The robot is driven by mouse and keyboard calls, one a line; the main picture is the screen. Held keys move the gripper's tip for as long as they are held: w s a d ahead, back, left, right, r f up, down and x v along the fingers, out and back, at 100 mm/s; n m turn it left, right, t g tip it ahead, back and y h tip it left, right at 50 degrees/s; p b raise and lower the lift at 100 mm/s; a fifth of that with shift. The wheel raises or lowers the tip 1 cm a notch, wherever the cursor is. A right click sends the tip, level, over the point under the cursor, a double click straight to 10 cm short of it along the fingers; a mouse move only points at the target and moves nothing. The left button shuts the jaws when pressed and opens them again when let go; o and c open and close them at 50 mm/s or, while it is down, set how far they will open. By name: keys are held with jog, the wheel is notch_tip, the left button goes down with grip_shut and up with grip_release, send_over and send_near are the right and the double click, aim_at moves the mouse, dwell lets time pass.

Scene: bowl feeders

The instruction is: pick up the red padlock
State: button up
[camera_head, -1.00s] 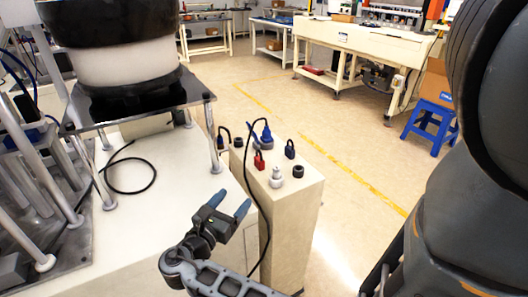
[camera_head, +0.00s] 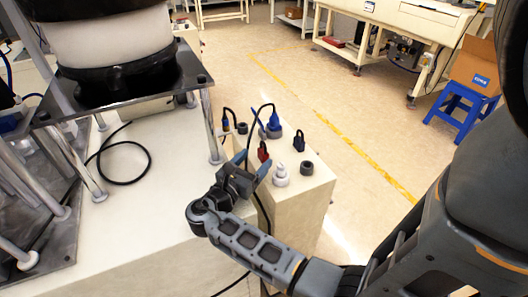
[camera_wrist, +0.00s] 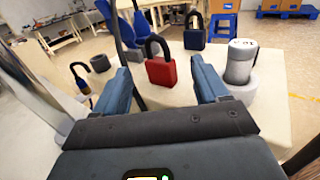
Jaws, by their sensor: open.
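The red padlock (camera_wrist: 161,71) with a black shackle stands upright on the top of a cream pedestal, between and beyond my open fingertips in the wrist view. In the head view the red padlock (camera_head: 263,152) is small and sits just beyond my gripper (camera_head: 250,168). My gripper (camera_wrist: 160,90) is open and empty, its two blue fingers pointing towards the padlock. The lower end of the padlock is visible and no finger touches it, as far as I can tell.
A grey-white fitting (camera_wrist: 240,62) stands close right of the padlock. A black cable (camera_head: 250,135) arcs beside the padlock. A feeder table (camera_head: 150,95) stands left.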

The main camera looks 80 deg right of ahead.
aim_at(262, 152)
jog(key=x, duration=0.5)
jog(key=c, duration=1.1)
jog(key=shift+c, duration=0.2)
jog(key=shift+r, duration=0.15)
